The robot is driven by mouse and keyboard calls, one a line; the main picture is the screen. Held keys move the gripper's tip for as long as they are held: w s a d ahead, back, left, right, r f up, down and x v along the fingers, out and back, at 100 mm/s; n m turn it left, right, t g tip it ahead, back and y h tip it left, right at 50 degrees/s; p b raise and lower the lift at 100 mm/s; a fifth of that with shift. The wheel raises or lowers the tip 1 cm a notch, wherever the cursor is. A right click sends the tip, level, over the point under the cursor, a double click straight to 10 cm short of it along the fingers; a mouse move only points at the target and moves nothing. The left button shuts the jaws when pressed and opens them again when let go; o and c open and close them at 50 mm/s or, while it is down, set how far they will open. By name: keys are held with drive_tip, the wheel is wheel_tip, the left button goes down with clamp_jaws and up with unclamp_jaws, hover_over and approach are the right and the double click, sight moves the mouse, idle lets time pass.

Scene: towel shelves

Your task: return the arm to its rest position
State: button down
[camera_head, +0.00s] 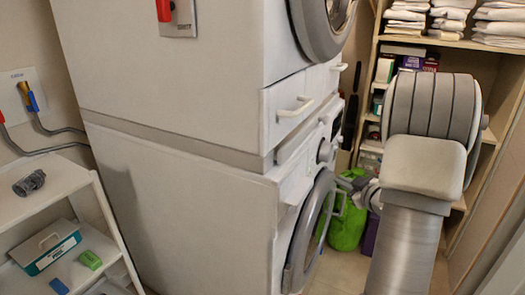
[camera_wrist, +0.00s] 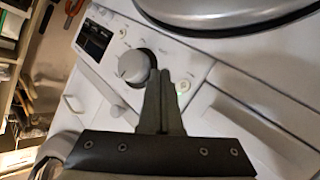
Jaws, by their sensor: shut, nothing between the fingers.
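My gripper (camera_wrist: 164,78) is in the wrist view, with its two dark fingers close together and nothing between them. Its fingertips appear in front of the control panel of a white machine, beside a round knob (camera_wrist: 134,66). I cannot tell whether they touch the panel.
Two stacked white machines (camera_head: 180,190) fill the middle. The lower round door (camera_head: 308,235) faces the arm. Wooden shelves (camera_head: 468,44) with folded towels (camera_head: 501,22) stand behind the arm. A green bag (camera_head: 346,225) is on the floor. A white rack (camera_head: 60,180) stands left.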

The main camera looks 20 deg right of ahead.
drive_tip(key=w+a+r+m+g+h, duration=0.1)
drive_tip(key=a+r+h, duration=0.1)
drive_tip(key=r, duration=0.2)
drive_tip(key=w+a+r+m+h, duration=0.1)
drive_tip(key=a+r, duration=0.2)
drive_tip(key=r, duration=0.2)
drive_tip(key=s+a+r+m+g, duration=0.3)
drive_tip(key=s+a+r, duration=0.2)
drive_tip(key=a, duration=0.4)
drive_tip(key=s+a+f+g+y+p, duration=0.1)
drive_tip(key=s+a+g+y, duration=0.15)
drive_tip(key=s+a, duration=0.8)
drive_tip(key=s+a+f+g+y, duration=0.1)
drive_tip(key=s+a+f+g, duration=0.15)
drive_tip(key=s+a, duration=0.75)
wheel_tip(320, 180, up, 19)
drive_tip(key=d+p, duration=0.1)
drive_tip(key=p, duration=1.7)
drive_tip(key=shift+s+d, duration=0.15)
drive_tip(key=shift+d, duration=0.2)
drive_tip(key=shift+d, duration=0.1)
